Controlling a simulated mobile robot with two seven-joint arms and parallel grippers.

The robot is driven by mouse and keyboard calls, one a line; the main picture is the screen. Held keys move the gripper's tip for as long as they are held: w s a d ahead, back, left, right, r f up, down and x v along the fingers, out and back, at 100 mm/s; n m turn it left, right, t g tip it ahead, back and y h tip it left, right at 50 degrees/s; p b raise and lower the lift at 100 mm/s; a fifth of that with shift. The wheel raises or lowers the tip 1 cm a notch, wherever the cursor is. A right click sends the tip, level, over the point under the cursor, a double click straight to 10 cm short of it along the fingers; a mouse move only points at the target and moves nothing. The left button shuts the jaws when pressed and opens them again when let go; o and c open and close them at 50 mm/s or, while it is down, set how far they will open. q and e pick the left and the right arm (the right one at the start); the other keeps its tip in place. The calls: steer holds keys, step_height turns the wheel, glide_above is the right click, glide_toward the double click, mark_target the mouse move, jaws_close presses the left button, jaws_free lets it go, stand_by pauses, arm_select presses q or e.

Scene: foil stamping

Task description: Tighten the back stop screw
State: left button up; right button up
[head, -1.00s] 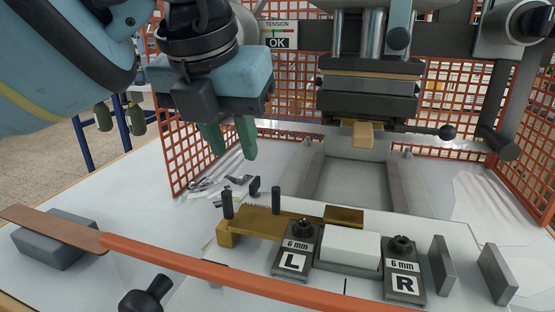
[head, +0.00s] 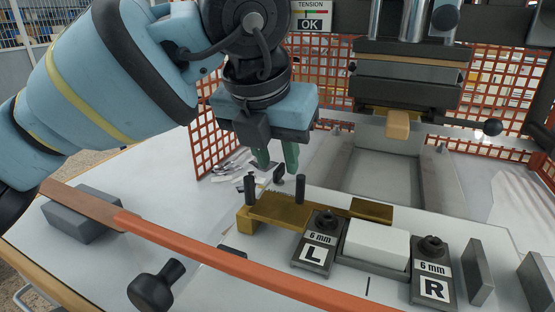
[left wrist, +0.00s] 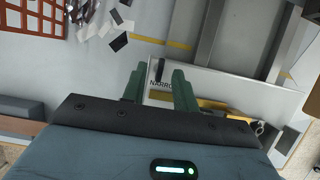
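A small black screw (head: 279,174), which I take for the back stop screw, stands behind the brass bar (head: 280,208) in the head view. My left gripper (head: 277,163) hangs just over it, pointing down, with its two green fingers apart. In the left wrist view a dark upright piece, likely this screw (left wrist: 159,73), shows between and beyond the fingertips (left wrist: 154,80), beside a partly hidden label. No contact between fingers and screw is visible. My right gripper is in neither view.
Two black posts (head: 249,188) (head: 300,188) rise from the brass bar close to the gripper. Blocks marked L (head: 317,255) and R (head: 433,286) flank a white block (head: 376,244). An orange bar (head: 240,265) crosses the front. The press head (head: 408,80) stands at the right.

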arm_select(q)
steer(key=shift+w+d+f, duration=0.1)
steer(key=shift+w+f, duration=0.15)
steer(key=shift+f, duration=0.35)
jaws_close()
